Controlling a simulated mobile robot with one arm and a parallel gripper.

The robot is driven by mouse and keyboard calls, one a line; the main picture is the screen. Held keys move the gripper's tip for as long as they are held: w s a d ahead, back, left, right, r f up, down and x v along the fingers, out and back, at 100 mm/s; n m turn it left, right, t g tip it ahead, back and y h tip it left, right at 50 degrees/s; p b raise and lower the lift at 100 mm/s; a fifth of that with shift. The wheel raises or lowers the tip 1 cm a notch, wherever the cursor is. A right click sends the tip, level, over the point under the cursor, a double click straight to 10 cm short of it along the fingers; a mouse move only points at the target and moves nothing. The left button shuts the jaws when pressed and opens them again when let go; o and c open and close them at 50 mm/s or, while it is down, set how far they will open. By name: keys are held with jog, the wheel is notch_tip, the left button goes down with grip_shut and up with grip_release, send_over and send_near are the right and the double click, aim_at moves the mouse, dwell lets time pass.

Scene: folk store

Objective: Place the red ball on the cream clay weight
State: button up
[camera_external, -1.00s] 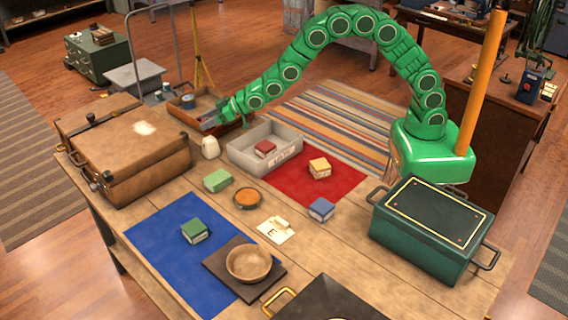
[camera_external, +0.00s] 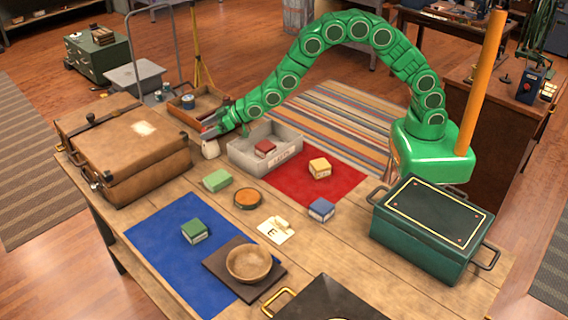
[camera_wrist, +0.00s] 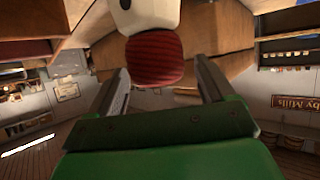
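The red ball (camera_wrist: 153,58) is at the tips of my gripper (camera_wrist: 160,68) in the wrist view. It touches the cream clay weight (camera_wrist: 150,14), which shows at the top edge with a dark hole. The left finger is close against the ball; a narrow gap seems to show at the right finger. I cannot tell whether the fingers press on it. In the external view my gripper (camera_external: 209,130) is directly above the cream clay weight (camera_external: 210,148), which stands on the table. The ball is only a small red patch there.
A brown case (camera_external: 128,153) stands left of the weight. A grey bin (camera_external: 246,161) with a red block is close on the right. A wooden tray (camera_external: 188,114) lies behind. A green block (camera_external: 217,180) is in front.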

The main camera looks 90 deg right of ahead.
jog(key=shift+r, duration=0.15)
jog(key=shift+s+r, duration=0.25)
jog(key=shift+s, duration=0.2)
jog(key=s+d+r+g, duration=0.1)
jog(key=s+r+g, duration=0.4)
jog(key=s, duration=1.7)
jog(key=s+d+r+g, duration=0.2)
jog(key=s+r+g, duration=0.2)
jog(key=s, duration=1.8)
jog(key=s+d+r+m+g+h, duration=0.1)
jog(key=s+r+g, duration=0.4)
jog(key=s, duration=1.8)
notch_tip(320, 180, up, 3)
jog(key=shift+d+f+g, duration=0.1)
jog(key=shift+d+g, duration=0.2)
jog(key=shift+d, duration=0.25)
